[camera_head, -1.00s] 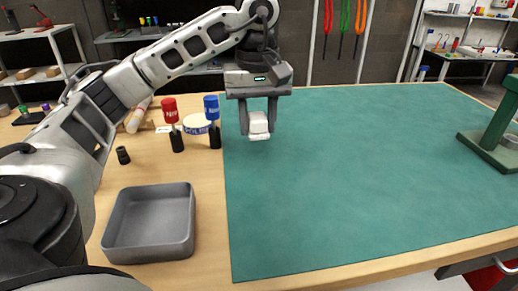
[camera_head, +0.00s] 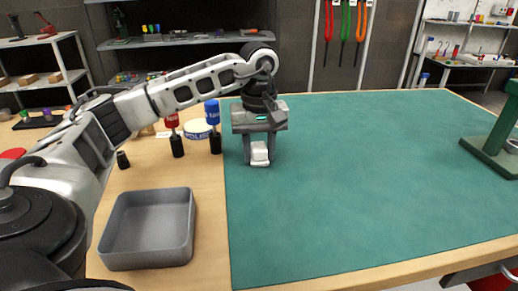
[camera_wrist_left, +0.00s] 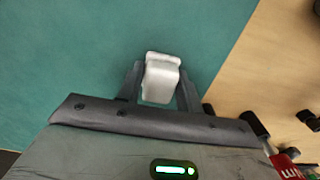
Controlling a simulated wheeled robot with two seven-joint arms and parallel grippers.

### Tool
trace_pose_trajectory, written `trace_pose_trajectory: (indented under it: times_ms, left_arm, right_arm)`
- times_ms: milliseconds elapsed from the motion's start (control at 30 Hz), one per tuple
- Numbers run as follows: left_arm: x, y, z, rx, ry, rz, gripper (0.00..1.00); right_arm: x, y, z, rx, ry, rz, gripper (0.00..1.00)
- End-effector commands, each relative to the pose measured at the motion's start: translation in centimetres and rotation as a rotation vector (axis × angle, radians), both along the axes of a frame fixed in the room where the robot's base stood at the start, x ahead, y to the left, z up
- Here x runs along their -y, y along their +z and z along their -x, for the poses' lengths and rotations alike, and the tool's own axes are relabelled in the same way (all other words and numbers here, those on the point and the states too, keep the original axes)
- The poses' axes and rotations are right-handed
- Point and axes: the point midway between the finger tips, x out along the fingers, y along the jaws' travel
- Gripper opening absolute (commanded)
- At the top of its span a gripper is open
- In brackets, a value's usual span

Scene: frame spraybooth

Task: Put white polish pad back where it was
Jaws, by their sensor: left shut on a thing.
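The white polish pad (camera_head: 259,153) is a small white block low over the green mat, near the mat's left edge. It also shows in the left wrist view (camera_wrist_left: 161,78), between the two fingers. My left gripper (camera_head: 259,160) points down and is shut on the pad. I cannot tell whether the pad touches the mat. My right gripper is not in view.
A green mat (camera_head: 360,190) covers most of the table and is clear on the right. A grey tray (camera_head: 150,262) stands at the front left. Red (camera_head: 172,121) and blue (camera_head: 212,112) topped bottles and a round labelled tin (camera_head: 197,133) stand left of the gripper. A green stand (camera_head: 488,150) is at the right.

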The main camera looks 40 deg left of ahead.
Motion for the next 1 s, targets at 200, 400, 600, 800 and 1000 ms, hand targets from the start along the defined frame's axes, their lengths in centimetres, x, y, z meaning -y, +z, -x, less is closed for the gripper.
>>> trace_pose_trajectory:
  times_ms: [200, 400, 600, 800, 1000]
  left_arm:
    - [0.0, -0.3, 0.0, 0.0, 0.0, 0.0, 0.57]
    - [0.0, -0.2, 0.0, 0.0, 0.0, 0.0, 0.57]
    - [0.1, 1.2, -0.1, 0.003, 0.0, 0.001, 0.57]
    - [0.1, 5.4, -0.1, 0.005, 0.0, 0.002, 0.57]
    - [0.0, 9.8, -0.1, 0.004, 0.001, 0.0, 0.57]
  right_arm:
    - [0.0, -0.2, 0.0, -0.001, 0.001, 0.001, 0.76]
    - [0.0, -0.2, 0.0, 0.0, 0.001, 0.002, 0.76]
    - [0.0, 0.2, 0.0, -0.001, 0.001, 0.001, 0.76]
    - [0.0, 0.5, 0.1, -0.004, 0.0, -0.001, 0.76]
    - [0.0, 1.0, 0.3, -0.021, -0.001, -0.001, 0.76]
